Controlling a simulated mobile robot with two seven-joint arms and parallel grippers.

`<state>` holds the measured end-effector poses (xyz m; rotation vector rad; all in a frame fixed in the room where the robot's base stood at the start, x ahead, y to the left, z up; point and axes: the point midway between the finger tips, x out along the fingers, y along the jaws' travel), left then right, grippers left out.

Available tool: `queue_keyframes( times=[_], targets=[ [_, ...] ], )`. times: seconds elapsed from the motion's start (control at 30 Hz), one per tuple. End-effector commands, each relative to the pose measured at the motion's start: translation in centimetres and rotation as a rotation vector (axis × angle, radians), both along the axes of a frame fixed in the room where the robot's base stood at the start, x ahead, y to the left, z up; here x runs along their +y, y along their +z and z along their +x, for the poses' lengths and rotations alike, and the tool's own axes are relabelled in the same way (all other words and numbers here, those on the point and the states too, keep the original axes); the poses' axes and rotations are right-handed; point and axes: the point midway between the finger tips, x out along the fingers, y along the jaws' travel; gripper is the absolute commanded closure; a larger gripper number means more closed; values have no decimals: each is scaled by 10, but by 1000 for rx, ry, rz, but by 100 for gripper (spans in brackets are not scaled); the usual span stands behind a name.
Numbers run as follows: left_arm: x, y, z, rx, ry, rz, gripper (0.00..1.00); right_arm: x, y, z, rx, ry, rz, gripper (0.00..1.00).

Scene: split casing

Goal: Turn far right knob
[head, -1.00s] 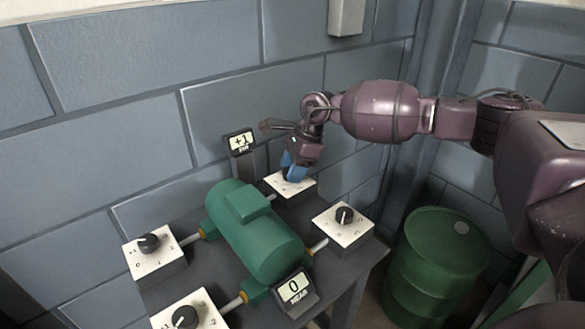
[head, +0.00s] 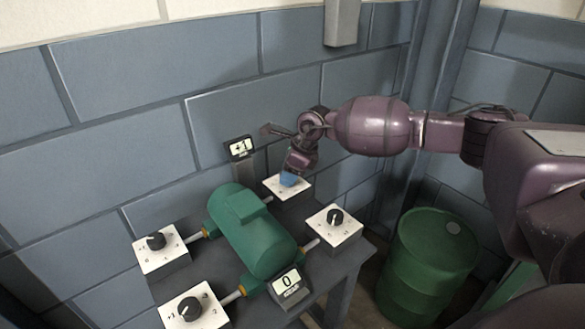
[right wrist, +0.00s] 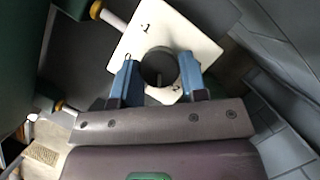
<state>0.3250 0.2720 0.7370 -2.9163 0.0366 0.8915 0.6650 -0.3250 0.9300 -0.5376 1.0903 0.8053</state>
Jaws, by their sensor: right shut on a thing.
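The far right knob is a dark round knob (right wrist: 160,67) on a white-topped box, seen in the right wrist view between my blue fingertips. In the head view that white box (head: 299,192) stands behind the green casing (head: 243,232), and its knob is hidden by my gripper. My right gripper (head: 289,180) comes down from above with its fingers shut on the knob; it also shows in the right wrist view (right wrist: 160,80). The far display (head: 240,147) reads +1 and the near display (head: 287,283) reads 0. My left gripper is not in view.
Other knob boxes stand at the right (head: 334,232), left (head: 161,258) and front left (head: 193,309) of the casing, all on a dark table (head: 352,262). A green barrel (head: 428,265) stands right of the table. A block wall is close behind.

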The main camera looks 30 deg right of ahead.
Motion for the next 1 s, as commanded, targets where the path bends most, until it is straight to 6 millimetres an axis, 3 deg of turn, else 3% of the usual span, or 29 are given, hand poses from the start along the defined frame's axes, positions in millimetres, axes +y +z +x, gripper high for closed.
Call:
queue_keyframes(
  times=[0.03,0.5,0.7,1.0],
  targets=[
    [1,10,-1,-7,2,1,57,1,10,-1,-6,-41,0,84],
    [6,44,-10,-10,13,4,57,3,5,-2,-2,-438,1,84],
    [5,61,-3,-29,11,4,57,3,3,-2,-1,-544,-1,84],
    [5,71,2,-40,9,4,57,3,1,-2,0,-615,-1,84]
  ],
)
